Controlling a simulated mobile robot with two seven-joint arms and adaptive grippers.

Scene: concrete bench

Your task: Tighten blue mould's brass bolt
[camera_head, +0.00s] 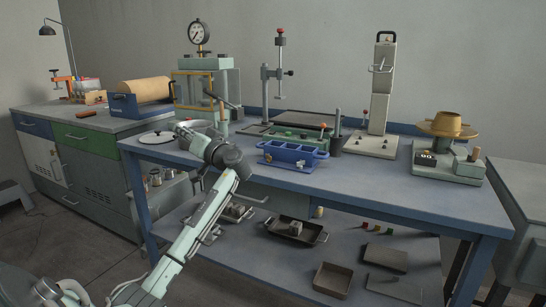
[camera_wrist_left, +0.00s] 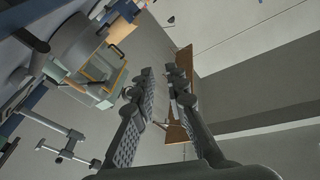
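The blue mould (camera_head: 292,155), an open-topped block with compartments, sits on the blue bench near its front edge. A green mould (camera_head: 298,138) stands just behind it. My right gripper is in neither view.
A gauge press (camera_head: 205,88) stands at the back left. A post stand (camera_head: 265,88), a tall pale tester (camera_head: 381,105) and a flow-table device (camera_head: 446,150) stand along the bench. A dark cylinder (camera_head: 336,133) is close right of the moulds. The front right bench top is clear.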

